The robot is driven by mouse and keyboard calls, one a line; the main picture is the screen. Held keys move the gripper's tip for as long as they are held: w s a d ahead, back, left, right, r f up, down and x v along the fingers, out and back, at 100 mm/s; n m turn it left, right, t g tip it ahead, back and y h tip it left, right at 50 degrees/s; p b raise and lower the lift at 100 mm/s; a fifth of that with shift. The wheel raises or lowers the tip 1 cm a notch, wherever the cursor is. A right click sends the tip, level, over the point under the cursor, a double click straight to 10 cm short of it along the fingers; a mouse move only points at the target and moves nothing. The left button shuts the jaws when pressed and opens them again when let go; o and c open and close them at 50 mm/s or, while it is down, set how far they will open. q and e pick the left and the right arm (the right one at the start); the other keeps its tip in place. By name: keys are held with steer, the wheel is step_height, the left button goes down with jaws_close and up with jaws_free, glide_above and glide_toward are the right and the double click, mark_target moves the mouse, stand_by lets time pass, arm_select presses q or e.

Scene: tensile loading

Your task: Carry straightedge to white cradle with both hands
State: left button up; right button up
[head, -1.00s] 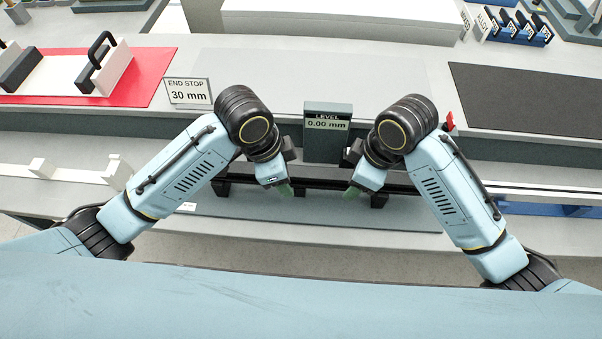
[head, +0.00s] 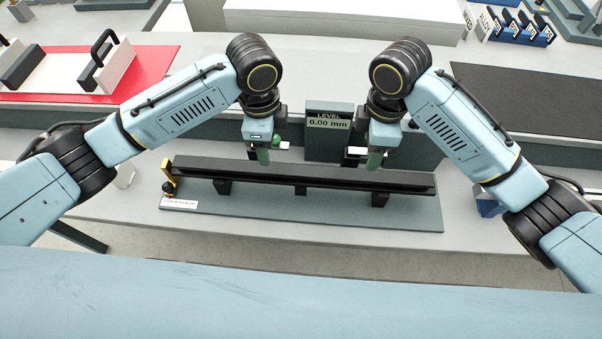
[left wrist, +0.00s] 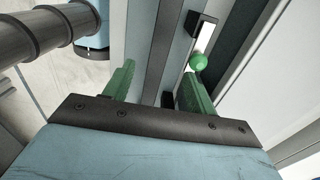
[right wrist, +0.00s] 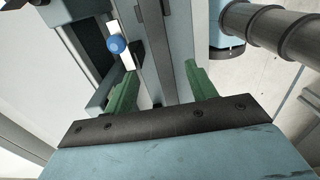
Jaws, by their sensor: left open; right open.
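A long dark bar, apparently the straightedge (head: 300,178), lies level across black supports on a blue-grey plate (head: 300,210) in the head view. My left gripper (head: 263,157) is open over its left-middle part, and my right gripper (head: 375,160) is open over its right part. In the left wrist view a dark strip (left wrist: 165,50) runs between the left gripper's green fingers; in the right wrist view a strip (right wrist: 156,50) runs between the right gripper's. Contact cannot be told.
A yellow-and-black end piece (head: 169,181) stands at the bar's left end. A level display (head: 328,128) reading 0.00 mm stands behind, between my grippers. A red mat (head: 150,62) lies back left, a black mat (head: 530,100) back right. A green ball (left wrist: 198,61) and blue ball (right wrist: 117,44) show nearby.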

mark_target(272, 166)
arm_select(q)
step_height(272, 166, down, 12)
steer(key=shift+r, duration=0.1)
arm_select(e)
step_height(272, 166, down, 12)
steer(key=shift+r, duration=0.1)
arm_select(q)
jaws_close()
arm_select(e)
jaws_close()
stand_by(0.8)
arm_select(q)
steer(key=shift+w+r, duration=0.2)
arm_select(e)
steer(key=shift+w+r, duration=0.2)
